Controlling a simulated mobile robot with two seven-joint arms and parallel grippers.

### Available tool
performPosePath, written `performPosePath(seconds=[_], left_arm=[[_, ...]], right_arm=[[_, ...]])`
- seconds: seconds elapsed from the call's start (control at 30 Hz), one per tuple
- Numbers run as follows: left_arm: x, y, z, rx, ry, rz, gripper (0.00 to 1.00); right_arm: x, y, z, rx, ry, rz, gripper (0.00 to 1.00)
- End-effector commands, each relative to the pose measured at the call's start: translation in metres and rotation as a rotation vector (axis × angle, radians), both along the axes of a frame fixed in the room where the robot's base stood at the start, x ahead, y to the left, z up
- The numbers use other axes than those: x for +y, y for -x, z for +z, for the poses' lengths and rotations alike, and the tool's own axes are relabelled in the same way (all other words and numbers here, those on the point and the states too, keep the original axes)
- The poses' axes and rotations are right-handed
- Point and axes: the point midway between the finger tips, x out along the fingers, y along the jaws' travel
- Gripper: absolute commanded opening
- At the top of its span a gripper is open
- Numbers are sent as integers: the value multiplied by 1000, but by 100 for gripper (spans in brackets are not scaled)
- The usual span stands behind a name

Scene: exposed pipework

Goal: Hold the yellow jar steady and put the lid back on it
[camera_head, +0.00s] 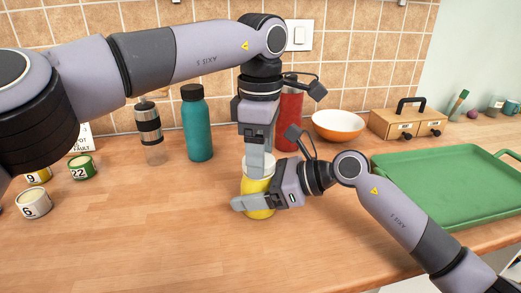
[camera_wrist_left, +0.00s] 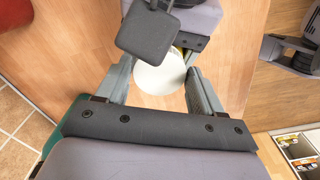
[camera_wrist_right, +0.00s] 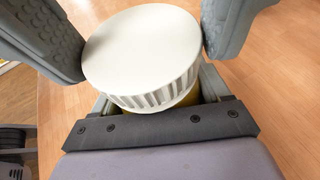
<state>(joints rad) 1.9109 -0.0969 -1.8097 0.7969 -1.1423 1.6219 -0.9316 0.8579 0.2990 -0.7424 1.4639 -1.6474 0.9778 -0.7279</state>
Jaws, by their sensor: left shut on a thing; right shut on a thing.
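The yellow jar (camera_head: 257,187) stands upright on the wooden counter in the head view. My right gripper (camera_head: 252,201) comes from the right and is shut around its side. My left gripper (camera_head: 257,172) points straight down over the jar and is shut on the white lid. The round lid (camera_wrist_left: 160,75) lies between the left fingers in the left wrist view. The right wrist view shows the lid's flat top and ribbed rim (camera_wrist_right: 150,55) directly over the jar, with a bit of yellow (camera_wrist_right: 187,98) below. I cannot tell whether the lid is seated. The fingers hide much of the jar.
Several small numbered tins, such as one marked 6 (camera_head: 34,204), are at left. A green tray (camera_head: 440,185) lies at right. The front counter is clear.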

Motion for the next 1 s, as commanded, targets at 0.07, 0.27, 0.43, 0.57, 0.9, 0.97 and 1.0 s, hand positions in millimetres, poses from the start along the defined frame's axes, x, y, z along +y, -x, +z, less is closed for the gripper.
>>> performPosePath(seconds=[0.07, 0.27, 0.43, 0.57, 0.9, 0.97, 1.0], left_arm=[[0, 1, 0, 1, 3, -130, 39], [0, 1, 0, 1, 1, -384, 39], [0, 1, 0, 0, 1, -459, 39], [0, 1, 1, 0, 1, -461, 39], [0, 1, 0, -1, 0, -458, 93], [0, 1, 0, -1, 0, -458, 93], [0, 1, 0, -1, 0, -458, 93]], right_arm=[[0, 0, 0, 0, 1, 0, 0], [0, 0, 0, 0, 1, 0, 0], [0, 0, 0, 0, 1, 0, 0], [0, 0, 0, 0, 1, 0, 0], [0, 0, -1, 0, 1, 0, 0], [0, 0, -1, 0, 1, 0, 0], [0, 0, -1, 0, 1, 0, 0]])
